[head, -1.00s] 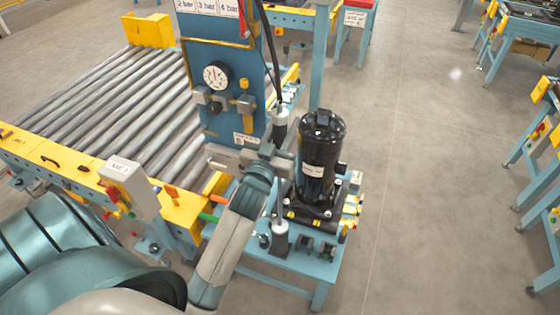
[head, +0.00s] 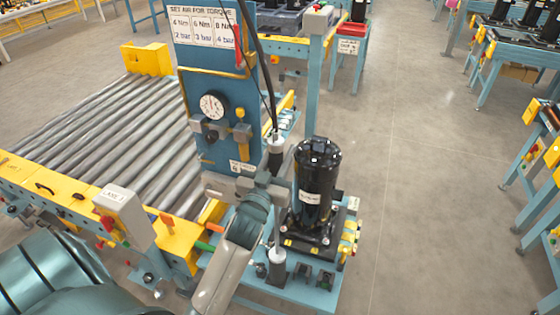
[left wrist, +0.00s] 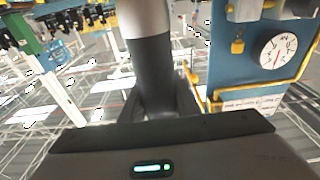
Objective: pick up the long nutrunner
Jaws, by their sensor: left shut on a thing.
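The long nutrunner (head: 276,160) is a dark upright cylinder with a pale collar at its top and a black cable running up from it. In the head view it stands in front of the blue panel, left of the black compressor (head: 316,185). My left gripper (head: 268,180) is shut around its body. In the left wrist view the dark body with its silver upper part (left wrist: 150,65) stands between my fingers. A dark holder with a pale top (head: 277,265) is directly below. I cannot tell whether the tool's lower end is inside it. My right gripper is not in view.
A blue panel with a pressure gauge (head: 212,105) stands close behind the gripper. A roller conveyor (head: 120,135) lies to the left. The compressor's blue stand (head: 300,297) carries small fittings close to my arm. Open floor (head: 420,180) lies to the right.

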